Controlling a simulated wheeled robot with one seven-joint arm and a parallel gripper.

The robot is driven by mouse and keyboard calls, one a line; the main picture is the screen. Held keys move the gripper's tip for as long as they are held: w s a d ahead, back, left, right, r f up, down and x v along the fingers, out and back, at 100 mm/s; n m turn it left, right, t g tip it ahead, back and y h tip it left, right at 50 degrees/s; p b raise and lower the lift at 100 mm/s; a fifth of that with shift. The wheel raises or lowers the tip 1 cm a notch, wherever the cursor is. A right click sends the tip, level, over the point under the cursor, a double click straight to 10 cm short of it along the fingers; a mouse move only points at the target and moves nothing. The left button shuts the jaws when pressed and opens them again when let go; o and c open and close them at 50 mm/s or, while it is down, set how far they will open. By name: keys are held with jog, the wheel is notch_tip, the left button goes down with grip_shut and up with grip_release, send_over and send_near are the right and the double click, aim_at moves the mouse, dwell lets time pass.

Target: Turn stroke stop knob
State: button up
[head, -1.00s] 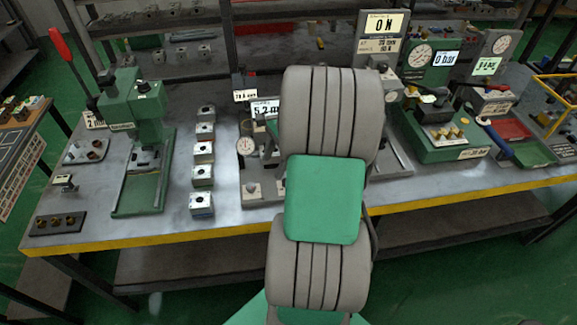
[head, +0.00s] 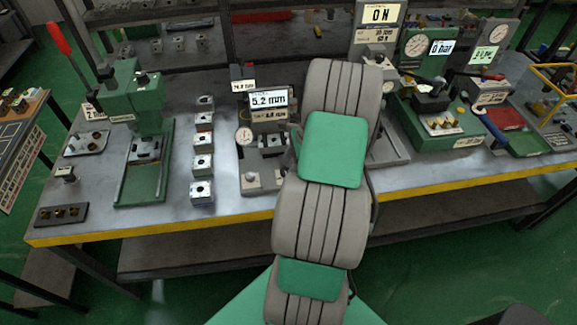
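A green arbor press (head: 138,105) with a long red-handled lever (head: 60,40) stands at the left of the bench. A small dark knob (head: 143,78) sits on top of its head; it may be the stroke stop knob, but I cannot read a label that says so. A small white display (head: 93,112) beside the press shows a value in which I read only a 2. My gripper is not in view; my grey and green arm links fill the middle, and the arm's end is hidden behind them or out of frame.
A column of several valve blocks (head: 203,143) stands right of the press. A gauge station (head: 262,135) reads 5.2 mm. A green pressure station (head: 440,115), a display reading 0 N (head: 380,14) and a red tray (head: 503,117) are at the right. The yellow bench edge (head: 150,230) runs along the front.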

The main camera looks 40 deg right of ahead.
grip_shut()
dwell(0.3)
jog(key=shift+n, duration=0.3)
